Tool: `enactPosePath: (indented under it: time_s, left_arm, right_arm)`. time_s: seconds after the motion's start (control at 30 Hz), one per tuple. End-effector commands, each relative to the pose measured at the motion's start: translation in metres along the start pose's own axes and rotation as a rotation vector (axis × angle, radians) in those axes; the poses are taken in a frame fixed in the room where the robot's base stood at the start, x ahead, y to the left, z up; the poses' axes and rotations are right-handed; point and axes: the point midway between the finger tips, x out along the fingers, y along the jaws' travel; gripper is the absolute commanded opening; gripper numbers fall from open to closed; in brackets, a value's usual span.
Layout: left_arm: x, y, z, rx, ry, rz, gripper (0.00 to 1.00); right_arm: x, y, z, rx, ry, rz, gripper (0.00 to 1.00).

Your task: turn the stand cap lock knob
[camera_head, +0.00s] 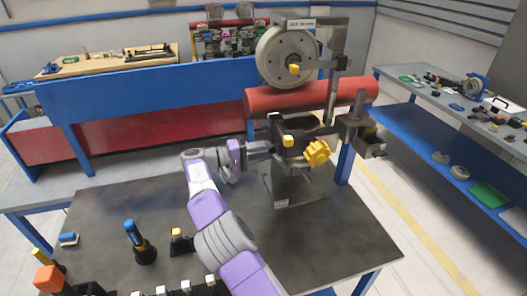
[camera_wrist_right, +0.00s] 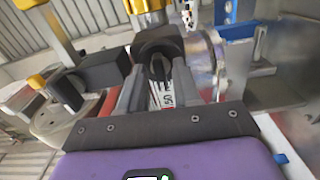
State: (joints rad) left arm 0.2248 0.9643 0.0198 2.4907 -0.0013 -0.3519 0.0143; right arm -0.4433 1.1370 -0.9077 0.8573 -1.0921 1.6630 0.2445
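A dark stand (camera_head: 291,180) rises from the grey table and carries a machine with several yellow knobs. One yellow knob (camera_head: 287,141) is on top of its dark block, and a lobed yellow knob (camera_head: 317,152) is on its right side. I cannot tell which is the stand cap lock knob. My right gripper (camera_head: 268,147) is at the left side of the block. In the right wrist view, its fingers (camera_wrist_right: 159,78) are apart, with a dark rounded part (camera_wrist_right: 158,46) just beyond and between the tips; contact is unclear. A yellow part (camera_wrist_right: 147,6) shows above it. My left gripper is out of view.
A grey reel (camera_head: 272,50) and a red roller (camera_head: 260,103) stand behind the machine. A blue-handled tool (camera_head: 134,234) and a small black block with a yellow top (camera_head: 180,240) are on the table at left. The table's right front is clear.

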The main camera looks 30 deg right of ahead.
Motion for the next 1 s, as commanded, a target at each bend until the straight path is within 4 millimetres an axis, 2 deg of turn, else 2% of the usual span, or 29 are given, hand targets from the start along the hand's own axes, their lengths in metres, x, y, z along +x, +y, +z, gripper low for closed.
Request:
enactPosePath:
  time_s: [0.37,0.7,1.0]
  left_arm:
    - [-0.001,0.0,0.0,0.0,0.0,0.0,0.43]
    - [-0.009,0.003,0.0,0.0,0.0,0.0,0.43]
    - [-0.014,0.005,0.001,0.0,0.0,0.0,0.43]
  right_arm:
    - [-0.004,0.0,0.0,0.0,0.0,0.002,0.38]
    - [-0.054,0.001,0.0,0.0,0.002,0.001,0.38]
    - [-0.074,0.0,0.0,0.0,0.0,0.001,0.38]
